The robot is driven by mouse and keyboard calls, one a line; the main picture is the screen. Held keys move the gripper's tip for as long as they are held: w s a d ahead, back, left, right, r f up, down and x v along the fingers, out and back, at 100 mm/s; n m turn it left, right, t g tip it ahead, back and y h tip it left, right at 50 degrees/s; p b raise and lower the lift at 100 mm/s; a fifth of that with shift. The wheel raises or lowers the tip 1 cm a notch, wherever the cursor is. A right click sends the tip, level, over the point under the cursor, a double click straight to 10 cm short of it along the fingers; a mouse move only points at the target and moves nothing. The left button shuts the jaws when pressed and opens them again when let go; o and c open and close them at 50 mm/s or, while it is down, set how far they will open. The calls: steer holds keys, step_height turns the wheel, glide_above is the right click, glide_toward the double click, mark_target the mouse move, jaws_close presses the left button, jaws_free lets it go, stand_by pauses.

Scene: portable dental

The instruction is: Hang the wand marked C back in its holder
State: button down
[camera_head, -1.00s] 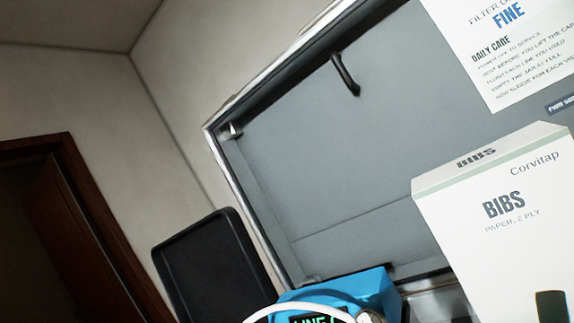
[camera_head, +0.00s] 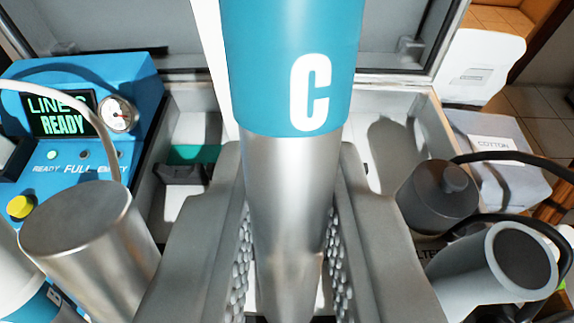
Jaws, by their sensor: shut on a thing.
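The wand marked C (camera_head: 297,65) stands large in the middle of the view. It has a teal upper part with a white letter C and a bare metal lower part. My gripper (camera_head: 291,200) is shut on the metal part, with a bumpy pad on each side of it. No holder is plainly marked C in view.
A blue unit (camera_head: 130,80) with a lit "LINE READY" screen stands at left. A metal cylinder (camera_head: 90,235) is in front of it, near a pale hose (camera_head: 75,92). At right are a dark knobbed jar (camera_head: 435,200), black hoses (camera_head: 520,160) and a cotton box (camera_head: 497,160). The open case lies behind.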

mark_target(288, 311)
steer(key=shift+s+f, duration=0.25)
steer(key=shift+f, duration=0.3)
steer(key=shift+s+f, duration=0.2)
steer(key=shift+f, duration=0.35)
steer(key=shift+s+f, duration=0.25)
steer(key=shift+f, duration=0.1)
steer(key=shift+f, duration=0.2)
steer(key=shift+s+f, duration=0.35)
steer(key=shift+f, duration=0.55)
steer(key=shift+s+f, duration=0.35)
steer(key=shift+f, duration=0.55)
steer(key=shift+s+f, duration=0.1)
steer(key=shift+f, duration=0.1)
steer(key=shift+s+f, duration=0.2)
steer(key=shift+f, duration=0.4)
steer(key=shift+s+f, duration=0.2)
steer(key=shift+f, duration=0.4)
steer(key=c, duration=1.3)
jaws_free()
